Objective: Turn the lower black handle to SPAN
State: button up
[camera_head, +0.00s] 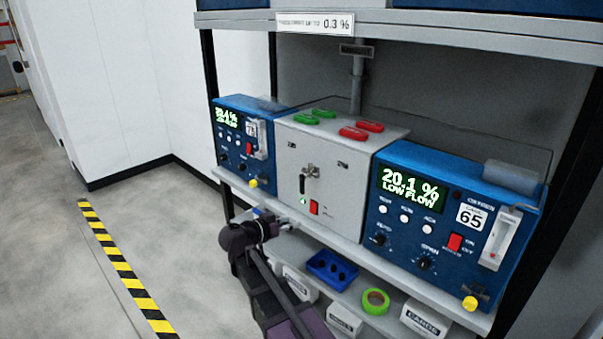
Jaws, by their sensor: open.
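A grey box (326,194) stands on the shelf between two blue analysers. On its front is a metal valve fitting (313,171) with a black handle (302,184) hanging near upright on its left side, pointing down. Small dark labels sit on either side above the handle, too small to read. My gripper (288,222) is open, at the shelf edge, below and a little left of the handle and apart from it. Its fingers are small in the picture and nothing shows between them.
The right blue analyser (402,250) reads 20.1 % LOW FLOW; the left one (235,165) is similar. Below are a blue tray (318,279), green tape (376,301) and white boxes. Floor at left is clear.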

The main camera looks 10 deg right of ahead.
aim_at(301, 183)
jog(key=w+a+r+m+t+h+p, duration=0.1)
jog(key=w+a+r+t, duration=0.1)
jog(key=a+r, duration=0.3)
jog(key=shift+w+r+t+h, duration=0.15)
jog(key=shift+r+t+h, duration=0.2)
jog(key=shift+r, duration=0.55)
jog(key=x, duration=1.3)
jog(key=shift+w+d, duration=0.25)
jog(key=shift+d, duration=0.05)
jog(key=shift+a, duration=0.1)
grip_shut()
